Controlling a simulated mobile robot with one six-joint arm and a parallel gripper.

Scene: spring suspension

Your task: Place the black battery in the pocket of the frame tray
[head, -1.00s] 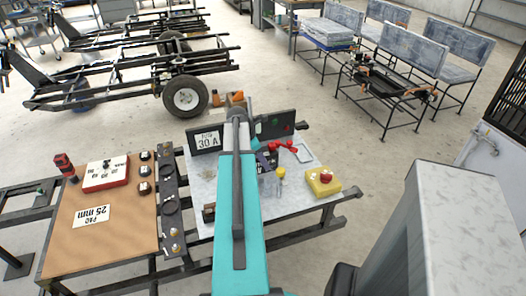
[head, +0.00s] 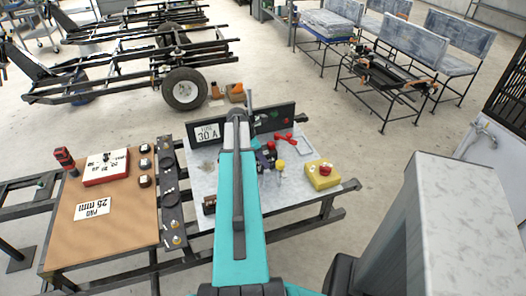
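My teal arm reaches over the grey bench top (head: 205,175) and covers its middle. My gripper is mostly hidden behind the arm, and I cannot tell how its fingers stand. A small dark shape (head: 267,157) shows just right of the arm; I cannot tell whether it is the black battery or part of my wrist. A pale outlined tray (head: 297,146) lies at the back right of the bench and may be the frame tray. No pocket can be made out.
A yellow box with a red button (head: 323,174) stands at the bench's right, near red-handled pliers (head: 285,137) and a yellow-topped item (head: 280,164). A black panel marked 30 A (head: 206,132) stands along the back. A brown-topped bench (head: 125,232) is at left.

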